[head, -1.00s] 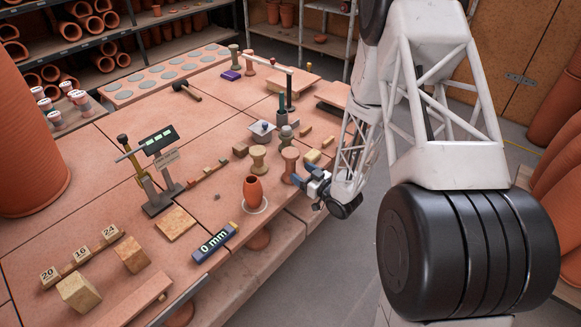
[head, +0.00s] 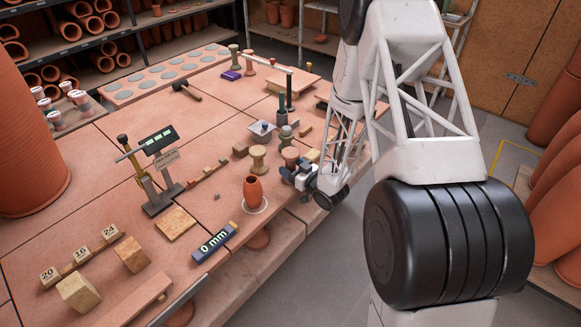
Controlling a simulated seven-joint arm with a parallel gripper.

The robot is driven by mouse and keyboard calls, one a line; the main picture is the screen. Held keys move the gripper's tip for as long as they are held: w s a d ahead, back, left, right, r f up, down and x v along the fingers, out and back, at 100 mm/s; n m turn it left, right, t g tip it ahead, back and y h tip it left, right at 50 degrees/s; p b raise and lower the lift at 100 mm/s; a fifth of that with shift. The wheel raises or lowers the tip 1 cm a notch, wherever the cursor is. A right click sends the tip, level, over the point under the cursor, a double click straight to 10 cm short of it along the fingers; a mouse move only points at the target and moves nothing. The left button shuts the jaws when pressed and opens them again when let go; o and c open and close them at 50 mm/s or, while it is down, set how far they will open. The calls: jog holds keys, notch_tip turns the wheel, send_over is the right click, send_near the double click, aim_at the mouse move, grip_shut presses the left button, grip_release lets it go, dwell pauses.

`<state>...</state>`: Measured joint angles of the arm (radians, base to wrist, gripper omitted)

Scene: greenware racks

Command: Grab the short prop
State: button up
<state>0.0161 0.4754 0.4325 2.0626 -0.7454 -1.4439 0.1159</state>
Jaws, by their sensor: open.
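My gripper (head: 288,172) is open, low over the table, right at the near side of the terracotta prop. It hides that prop's lower part. I cannot tell whether the jaws are around it or touching it.
A terracotta vase (head: 254,190) stands on a pale disc, left of my gripper. A 0 mm display (head: 214,243) lies nearer. The table's right edge is close.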

aim_at(293, 161)
jog(key=shift+w+a, duration=0.3)
jog(key=shift+w, duration=0.1)
jog(key=c, duration=1.2)
jog(key=shift+r, duration=0.2)
jog(key=shift+r, duration=1.05)
jog(key=shift+s+r, duration=0.5)
jog(key=shift+r, duration=0.1)
jog(key=s, duration=0.5)
jog(key=s+d+r, duration=0.1)
jog(key=s, duration=0.4)
jog(key=s+d, duration=0.1)
jog(key=s, duration=0.4)
jog(key=shift+d+r, duration=0.15)
jog(key=shift+r, duration=0.05)
